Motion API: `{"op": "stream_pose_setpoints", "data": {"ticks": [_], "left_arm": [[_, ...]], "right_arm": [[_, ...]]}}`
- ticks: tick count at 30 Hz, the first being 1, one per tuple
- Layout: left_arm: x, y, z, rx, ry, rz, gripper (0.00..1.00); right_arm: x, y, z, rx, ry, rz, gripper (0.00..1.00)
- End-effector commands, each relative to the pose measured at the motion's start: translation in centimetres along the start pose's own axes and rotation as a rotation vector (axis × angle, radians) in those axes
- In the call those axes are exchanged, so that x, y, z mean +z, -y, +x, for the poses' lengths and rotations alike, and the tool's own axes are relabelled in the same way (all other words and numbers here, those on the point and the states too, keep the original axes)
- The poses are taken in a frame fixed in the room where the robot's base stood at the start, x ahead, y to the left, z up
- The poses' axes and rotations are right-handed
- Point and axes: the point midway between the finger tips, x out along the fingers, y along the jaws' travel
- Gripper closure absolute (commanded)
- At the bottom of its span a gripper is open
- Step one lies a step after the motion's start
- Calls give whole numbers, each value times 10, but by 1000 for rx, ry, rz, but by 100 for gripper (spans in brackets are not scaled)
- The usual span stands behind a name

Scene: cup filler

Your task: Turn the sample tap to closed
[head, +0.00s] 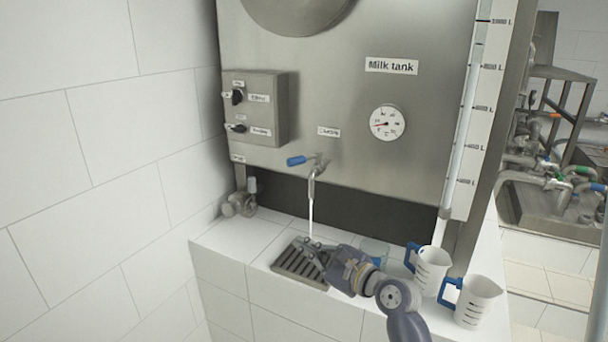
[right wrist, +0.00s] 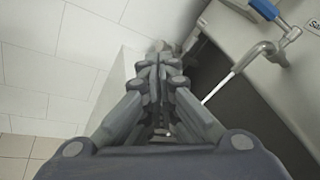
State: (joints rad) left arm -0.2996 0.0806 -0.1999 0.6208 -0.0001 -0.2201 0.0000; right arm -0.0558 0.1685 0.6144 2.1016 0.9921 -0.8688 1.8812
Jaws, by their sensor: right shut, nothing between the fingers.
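The sample tap (head: 314,168) sticks out from the front of the milk tank (head: 350,110), with a blue lever handle (head: 297,161) pointing left. A thin white stream (head: 311,208) runs down from its spout. The tap also shows in the right wrist view (right wrist: 265,50), its blue handle (right wrist: 266,9) at the top edge and the stream beside my fingers. My right gripper (head: 308,243) is shut and empty, low over the drain grate (head: 286,264), below the tap and near the stream's foot. I cannot tell whether it touches the stream. My left gripper is out of view.
Two white measuring jugs with blue handles, one behind (head: 432,268) and one in front (head: 478,302), stand on the tiled ledge at the right. A clear beaker (head: 375,251) is partly hidden behind my right arm. A switch box (head: 256,108) is on the tank's left.

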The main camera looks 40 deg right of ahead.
Motion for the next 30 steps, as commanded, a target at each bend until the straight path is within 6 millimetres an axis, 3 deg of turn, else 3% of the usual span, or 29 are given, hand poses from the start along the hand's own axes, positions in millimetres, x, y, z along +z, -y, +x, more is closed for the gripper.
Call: {"op": "stream_pose_setpoints", "data": {"ticks": [1, 3, 6, 9, 13, 17, 30], "left_arm": [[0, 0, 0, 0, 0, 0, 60], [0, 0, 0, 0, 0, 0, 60], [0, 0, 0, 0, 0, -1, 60], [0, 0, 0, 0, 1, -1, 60], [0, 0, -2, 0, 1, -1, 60], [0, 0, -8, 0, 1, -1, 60], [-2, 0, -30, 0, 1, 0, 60]], "right_arm": [[5, 27, -2, -62, 41, 124, 100], [11, 59, -7, -133, 102, 290, 100], [15, 91, -14, -199, 176, 466, 100], [17, 110, -20, -234, 222, 567, 100], [20, 119, -19, -247, 244, 611, 100], [24, 125, -4, -246, 244, 609, 100], [37, 150, 79, -244, 240, 606, 100]]}}
